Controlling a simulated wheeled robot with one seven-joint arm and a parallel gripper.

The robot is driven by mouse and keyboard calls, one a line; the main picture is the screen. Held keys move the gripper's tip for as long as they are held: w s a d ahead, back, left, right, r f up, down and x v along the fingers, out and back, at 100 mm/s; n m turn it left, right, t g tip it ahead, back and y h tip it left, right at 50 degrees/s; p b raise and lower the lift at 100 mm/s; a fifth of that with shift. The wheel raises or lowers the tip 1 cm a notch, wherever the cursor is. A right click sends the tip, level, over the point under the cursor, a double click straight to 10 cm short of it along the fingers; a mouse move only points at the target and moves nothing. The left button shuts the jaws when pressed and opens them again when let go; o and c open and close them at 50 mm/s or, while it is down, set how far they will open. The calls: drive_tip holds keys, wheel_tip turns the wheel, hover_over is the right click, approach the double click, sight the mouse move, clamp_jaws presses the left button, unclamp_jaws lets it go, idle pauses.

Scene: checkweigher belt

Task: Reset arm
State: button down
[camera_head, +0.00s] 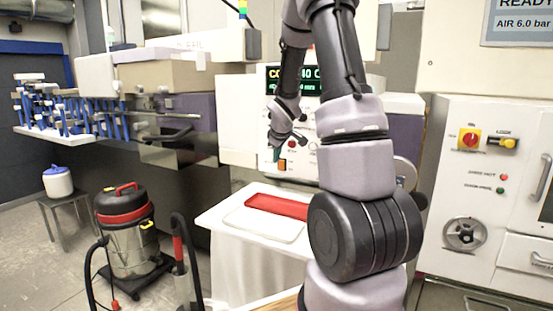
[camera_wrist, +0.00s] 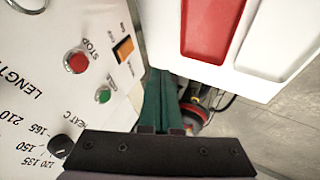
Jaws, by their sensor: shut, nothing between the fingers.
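My arm rises through the middle of the head view and bends down to the left at its end. My gripper (camera_head: 276,156) hangs in front of the white control panel (camera_head: 262,155), above the back of the small white table. In the wrist view my gripper (camera_wrist: 160,92) shows two green fingers pressed together with nothing between them. A gap to the panel or the table cannot be judged exactly. My arm hides part of the panel and the table's right side.
The white table (camera_head: 222,218) bears a red tray (camera_head: 277,206) and a white tray (camera_head: 265,228). The panel has a red stop button (camera_wrist: 76,61), a green button (camera_wrist: 103,95), an orange switch (camera_wrist: 123,48) and a knob (camera_wrist: 61,146). A vacuum cleaner (camera_head: 128,235) stands at left.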

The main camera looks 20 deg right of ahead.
idle(0.3)
drive_tip(key=s+a+r+m, duration=0.3)
drive_tip(key=s+r, duration=0.3)
drive_tip(key=r, duration=0.1)
drive_tip(key=s+a+r+m, duration=0.3)
drive_tip(key=s+r, duration=0.3)
drive_tip(key=s+a+r+m+y, duration=0.2)
drive_tip(key=s+a, duration=0.3)
drive_tip(key=s, duration=0.4)
drive_tip(key=s+a+r+m+y, duration=0.2)
drive_tip(key=s+a+r, duration=0.2)
drive_tip(key=s, duration=0.5)
drive_tip(key=shift+s+a+r+m, duration=0.25)
drive_tip(key=shift+s+a+m, duration=0.15)
drive_tip(key=shift+a, duration=0.15)
